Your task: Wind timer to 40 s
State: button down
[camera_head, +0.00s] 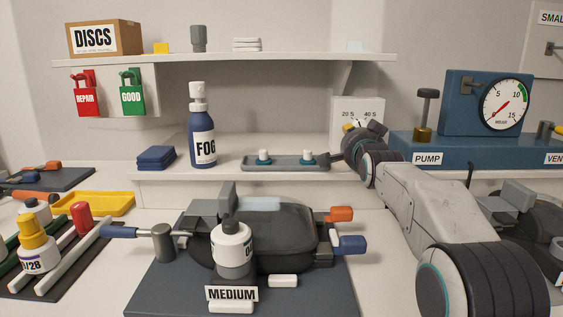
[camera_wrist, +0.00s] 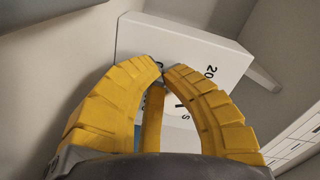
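The timer (camera_head: 345,133) is a white box on the lower shelf, marked 20 S and 40 S along its top, with a dial on its front. My gripper (camera_head: 351,128) is at the dial and hides part of it. In the wrist view the timer (camera_wrist: 226,60) is seen tilted behind my yellow fingers (camera_wrist: 162,70). Their tips nearly meet around a small grey piece, which looks like the timer's knob, at the dial. The fingers cover most of the dial, so its pointer setting cannot be read.
A grey tray (camera_head: 286,167) with two small white-topped items lies left of the timer. A blue pump (camera_head: 430,143) with a gauge (camera_head: 505,103) stands close on the right. A FOG bottle (camera_head: 203,143) stands farther left. The upper shelf (camera_head: 290,59) runs above.

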aim_at(346, 122)
jog(key=shift+s+a+r+t, duration=0.1)
jog(key=shift+a+r+t, duration=0.1)
jog(key=shift+r, duration=0.6)
jog(key=shift+s+a+r+t, duration=0.1)
jog(key=shift+a+r, duration=0.05)
jog(key=shift+r, duration=0.65)
jog(key=shift+f, duration=0.15)
jog(key=shift+s+f+b, duration=0.15)
jog(key=shift+f+b, duration=0.2)
jog(key=shift+b, duration=0.25)
jog(key=shift+s+d+f+b, duration=0.1)
jog(key=shift+s+b, duration=0.2)
jog(key=shift+b, duration=0.05)
jog(key=s+b, duration=0.2)
jog(key=s, duration=0.1)
jog(key=shift+s+b, duration=0.3)
jog(key=shift+b, duration=0.05)
jog(key=shift+s+b, duration=0.35)
jog(key=shift+s, duration=0.4)
jog(key=c, duration=1.9)
grip_release()
jog(key=shift+c, duration=0.2)
